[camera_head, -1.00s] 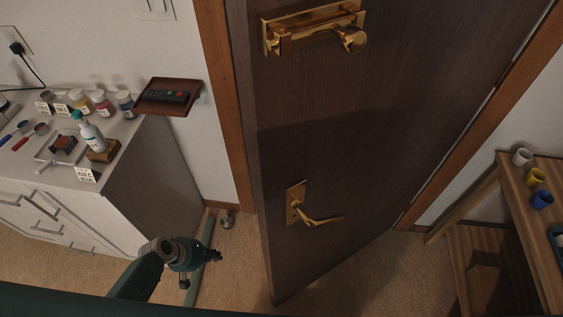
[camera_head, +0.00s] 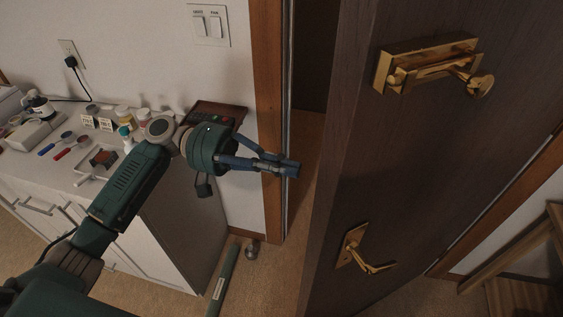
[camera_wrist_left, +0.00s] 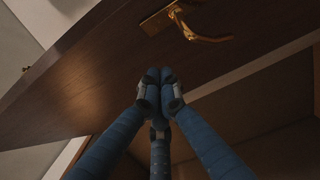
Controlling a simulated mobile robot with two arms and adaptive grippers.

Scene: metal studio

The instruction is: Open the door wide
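The dark brown door (camera_head: 400,160) stands partly open, with a gap between its free edge and the wooden frame (camera_head: 271,120). A brass lever handle (camera_head: 366,254) is low on the door, and a brass knocker-like fitting (camera_head: 432,68) is higher up. My left gripper (camera_head: 292,169) is at the gap beside the door's free edge, its fingers pointing right. In the left wrist view its blue fingers (camera_wrist_left: 159,78) are together, with nothing seen between them; the door and its lever handle (camera_wrist_left: 190,25) lie beyond. I cannot tell if the fingers touch the door. My right gripper is not in view.
A white cabinet (camera_head: 165,235) with jars and tools on top stands left of the doorway, under my left arm. A small doorstop (camera_head: 252,250) is near the frame's foot. A wooden stand (camera_head: 530,262) is at the right.

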